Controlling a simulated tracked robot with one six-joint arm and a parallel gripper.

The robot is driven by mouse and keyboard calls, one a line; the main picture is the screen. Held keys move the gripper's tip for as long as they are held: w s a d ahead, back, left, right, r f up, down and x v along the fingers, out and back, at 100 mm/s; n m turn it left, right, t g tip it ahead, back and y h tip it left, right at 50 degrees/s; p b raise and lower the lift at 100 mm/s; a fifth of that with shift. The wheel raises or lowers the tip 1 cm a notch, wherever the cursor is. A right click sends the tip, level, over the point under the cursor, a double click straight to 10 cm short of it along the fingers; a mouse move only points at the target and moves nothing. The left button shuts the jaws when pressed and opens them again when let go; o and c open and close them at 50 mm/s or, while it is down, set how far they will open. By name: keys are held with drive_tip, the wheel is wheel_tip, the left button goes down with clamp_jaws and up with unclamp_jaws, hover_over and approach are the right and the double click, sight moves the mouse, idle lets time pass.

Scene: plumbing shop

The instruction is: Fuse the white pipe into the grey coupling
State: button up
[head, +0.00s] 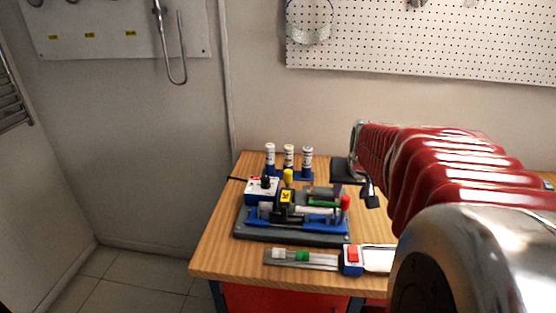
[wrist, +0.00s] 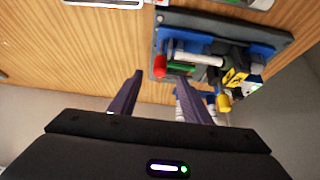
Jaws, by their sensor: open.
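The white pipe (head: 316,210) lies lengthwise in a blue clamp jig (head: 322,219) on the bench; it also shows in the wrist view (wrist: 198,58). A black heater block with a yellow label (head: 286,196) stands left of the pipe in the jig. I cannot clearly make out the grey coupling; the heater and jig parts crowd the far end. A red knob (head: 346,202) and a green bar (head: 322,203) sit at the jig's right end. My gripper (head: 356,194) is open and empty, just behind and right of the red knob; its spread fingers show in the wrist view (wrist: 160,76).
A blue-and-white control box (head: 262,189) and several white-capped bottles (head: 289,156) stand behind the jig. A grey tray (head: 320,260) with small white and green pieces lies in front, beside a box with a red switch (head: 353,255). Bare wooden bench (head: 225,250) shows at left.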

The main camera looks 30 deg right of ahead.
sight(346, 199)
drive_tip(key=shift+f, duration=0.15)
drive_tip(key=shift+x, duration=4.4)
drive_tip(key=shift+c, duration=0.6)
drive_tip(key=shift+w, duration=0.1)
drive_tip(key=c, duration=0.8)
